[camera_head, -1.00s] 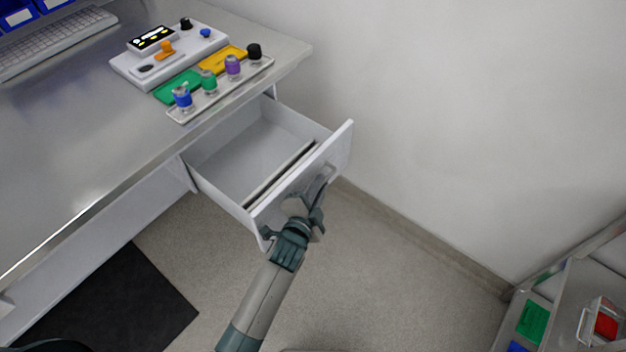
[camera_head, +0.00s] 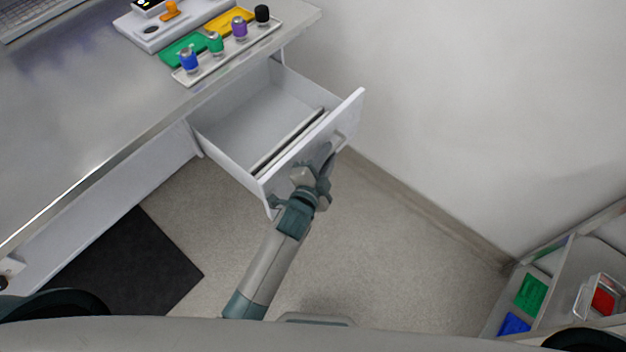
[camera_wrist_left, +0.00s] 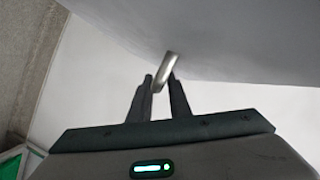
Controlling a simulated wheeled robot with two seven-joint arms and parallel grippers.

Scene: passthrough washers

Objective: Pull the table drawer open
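The table drawer (camera_head: 309,148) is white and stands well open under the right end of the grey table (camera_head: 95,110). Its inside shows, with a thin pale strip lying near the front panel. My left gripper (camera_head: 325,160) is at the outer face of the drawer front. In the left wrist view, the drawer handle (camera_wrist_left: 168,68), a light metal bar, sits between the two dark fingers (camera_wrist_left: 161,82), which are closed on it. The drawer front (camera_wrist_left: 235,35) fills the upper right of that view. My right gripper is in neither view.
A tray (camera_head: 228,54) with several coloured-top bottles stands on the table above the drawer, beside green and yellow plates and a white device. A wall is close on the right. A shelf (camera_head: 545,300) with coloured bins is at lower right. Floor in front of the drawer is clear.

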